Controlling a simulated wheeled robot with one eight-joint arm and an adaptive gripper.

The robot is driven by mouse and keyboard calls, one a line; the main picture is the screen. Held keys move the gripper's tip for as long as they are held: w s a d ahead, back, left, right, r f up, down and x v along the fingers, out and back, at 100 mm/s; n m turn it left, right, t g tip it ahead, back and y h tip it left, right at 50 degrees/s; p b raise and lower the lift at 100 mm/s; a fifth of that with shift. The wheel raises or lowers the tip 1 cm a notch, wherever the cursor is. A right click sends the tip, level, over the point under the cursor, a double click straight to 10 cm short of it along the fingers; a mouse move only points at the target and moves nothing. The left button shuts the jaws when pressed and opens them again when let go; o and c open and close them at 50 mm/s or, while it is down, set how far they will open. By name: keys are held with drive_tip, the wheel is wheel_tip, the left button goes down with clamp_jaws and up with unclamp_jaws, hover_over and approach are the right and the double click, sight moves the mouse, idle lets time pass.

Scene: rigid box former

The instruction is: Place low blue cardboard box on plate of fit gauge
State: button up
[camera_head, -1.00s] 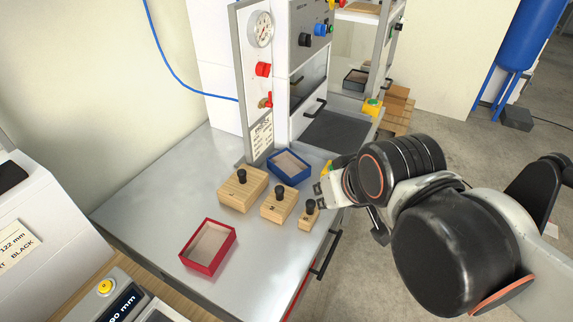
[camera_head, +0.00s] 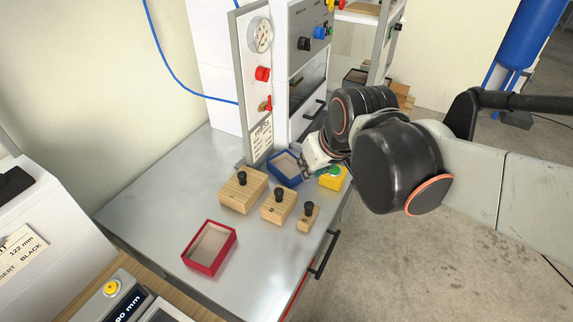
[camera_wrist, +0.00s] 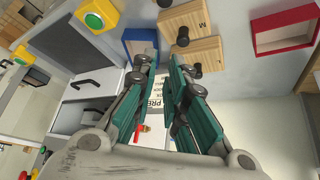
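The low blue box (camera_head: 285,168), open at the top, lies on the grey bench at the foot of the gauge panel. In the wrist view the blue box (camera_wrist: 140,40) shows past the fingertips, partly covered by one finger. My gripper (camera_wrist: 161,66) is open, with a gap between its teal-padded fingers and nothing held. In the head view my gripper (camera_head: 306,170) is at the box's right side; whether it touches is unclear.
Several wooden blocks with black knobs (camera_head: 242,190) stand close in front of the blue box. A red box (camera_head: 209,247) lies nearer the front. A yellow box with a green button (camera_head: 333,178) is right of my gripper. The bench's left side is clear.

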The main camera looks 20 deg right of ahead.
drive_tip(key=w+f+n+g+p, duration=0.1)
drive_tip(key=w+n+p, duration=0.15)
drive_tip(key=w, duration=0.55)
drive_tip(key=g+y+p, duration=0.1)
drive_tip(key=p, duration=0.2)
approach(279, 171)
drive_tip(key=shift+n, duration=0.35)
drive_tip(key=b+x, duration=0.3)
drive_tip(key=x, duration=0.2)
drive_tip(key=shift+w+b+x, duration=0.15)
drive_tip(key=shift+b+x, duration=0.4)
drive_tip(key=shift+x, duration=0.85)
drive_tip(key=shift+w+b+x, duration=0.1)
drive_tip(key=shift+b+x, duration=0.4)
drive_tip(key=shift+x, duration=0.9)
drive_tip(key=shift+r, duration=0.2)
clamp_jaws()
